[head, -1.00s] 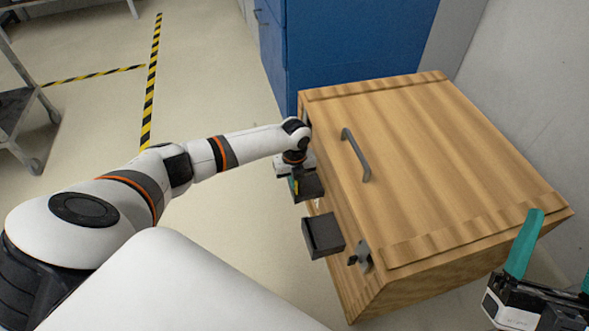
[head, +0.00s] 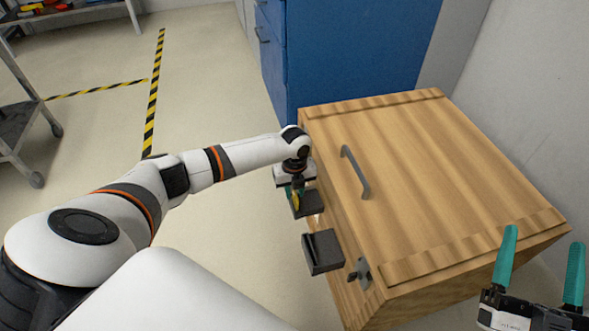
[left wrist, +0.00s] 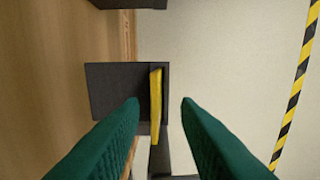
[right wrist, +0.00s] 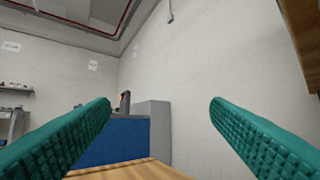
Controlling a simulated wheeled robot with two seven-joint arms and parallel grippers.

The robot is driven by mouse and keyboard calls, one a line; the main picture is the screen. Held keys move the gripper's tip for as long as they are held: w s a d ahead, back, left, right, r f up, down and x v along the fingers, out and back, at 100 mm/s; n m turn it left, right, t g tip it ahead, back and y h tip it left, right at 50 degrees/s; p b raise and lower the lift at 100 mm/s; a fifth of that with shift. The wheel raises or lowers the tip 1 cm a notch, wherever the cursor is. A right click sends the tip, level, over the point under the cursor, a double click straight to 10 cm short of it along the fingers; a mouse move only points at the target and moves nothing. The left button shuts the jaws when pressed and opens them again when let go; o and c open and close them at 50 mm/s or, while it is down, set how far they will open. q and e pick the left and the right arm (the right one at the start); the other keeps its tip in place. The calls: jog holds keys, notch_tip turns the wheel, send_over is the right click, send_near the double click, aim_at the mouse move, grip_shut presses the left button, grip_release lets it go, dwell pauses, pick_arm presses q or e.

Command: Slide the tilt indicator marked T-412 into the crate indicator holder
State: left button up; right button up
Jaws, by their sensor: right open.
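A thin yellow piece (left wrist: 155,105), seen nearly edge-on, lies over the right part of a dark open box (left wrist: 100,90) on the crate's side. I cannot read T-412 on it, nor tell how deep it sits in the box. In the head view the yellow piece (head: 296,201) shows just below my left gripper (head: 293,190), above the upper dark box (head: 309,206). In the left wrist view the green fingers of my left gripper (left wrist: 161,101) are apart, with gaps on both sides of the piece. My right gripper (head: 543,236) is open and empty.
A second dark box (head: 322,253) is lower on the crate side, beside a metal latch (head: 360,272). The wooden crate (head: 430,180) has a grey handle (head: 355,172) on top. A blue cabinet (head: 350,55) stands behind. Floor left of the crate is clear.

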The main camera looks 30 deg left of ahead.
aim_at(294, 200)
pick_arm(q)
notch_tip(294, 200, up, 4)
jog(key=shift+r+p, duration=0.1)
jog(key=shift+p, duration=0.6)
jog(key=shift+r+p, duration=0.7)
jog(key=shift+r, duration=1.55)
pick_arm(e)
notch_tip(294, 200, down, 11)
jog(key=d+g+h, duration=0.1)
jog(key=g+h, duration=0.2)
jog(key=g, duration=0.5)
jog(key=shift+w+d+f, duration=0.2)
jog(key=shift+d, duration=0.2)
